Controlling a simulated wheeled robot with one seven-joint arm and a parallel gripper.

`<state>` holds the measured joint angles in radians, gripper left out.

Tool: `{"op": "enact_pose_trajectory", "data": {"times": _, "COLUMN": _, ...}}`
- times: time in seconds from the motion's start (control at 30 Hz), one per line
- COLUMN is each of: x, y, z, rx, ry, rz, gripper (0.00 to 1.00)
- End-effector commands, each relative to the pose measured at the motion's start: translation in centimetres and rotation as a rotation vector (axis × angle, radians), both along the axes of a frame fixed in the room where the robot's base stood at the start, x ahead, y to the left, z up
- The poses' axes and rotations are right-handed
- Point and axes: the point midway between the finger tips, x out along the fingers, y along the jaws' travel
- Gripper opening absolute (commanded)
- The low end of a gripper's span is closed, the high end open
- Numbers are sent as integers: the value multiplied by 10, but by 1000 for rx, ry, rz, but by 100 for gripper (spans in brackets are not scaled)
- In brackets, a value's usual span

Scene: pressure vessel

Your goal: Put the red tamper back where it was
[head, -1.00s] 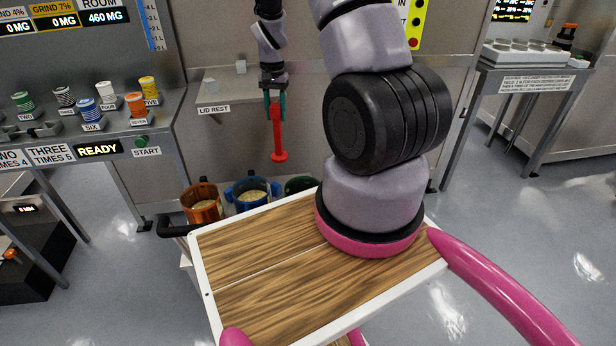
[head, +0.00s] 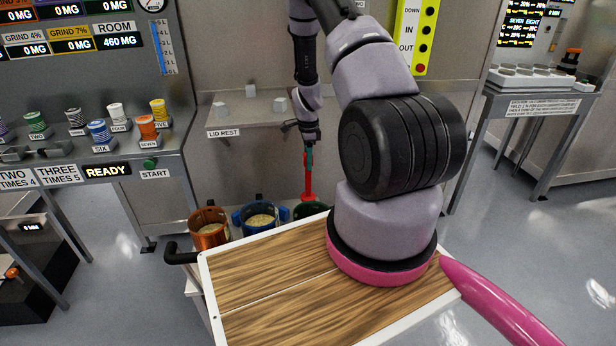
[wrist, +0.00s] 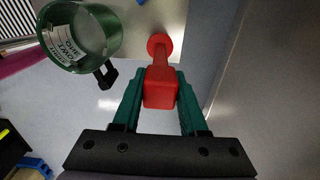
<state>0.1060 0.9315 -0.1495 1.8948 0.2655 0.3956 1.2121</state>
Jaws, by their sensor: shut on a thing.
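The red tamper (head: 308,185) hangs upright from my gripper (head: 308,152) in the head view, its base low behind the green mug. In the wrist view my gripper (wrist: 160,98) is shut on the tamper's square handle (wrist: 160,90), with its round foot (wrist: 157,43) pointing away.
An orange mug (head: 208,228) and a blue mug (head: 258,217) with pale contents stand left of the green one, behind my wooden deck. Behind is a LID REST shelf (head: 245,120) with small grey blocks. A console (head: 100,165) with coloured spools is at left.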

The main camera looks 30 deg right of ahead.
Motion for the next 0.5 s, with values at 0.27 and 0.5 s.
{"op": "enact_pose_trajectory", "data": {"times": 0.27, "x": -1, "y": 0, "z": -27, "rx": 2, "ry": 2, "rz": 1, "gripper": 0}}
{"op": "enact_pose_trajectory", "data": {"times": 0.5, "x": 1, "y": 0, "z": -43, "rx": 0, "ry": -2, "rz": 3, "gripper": 0}}
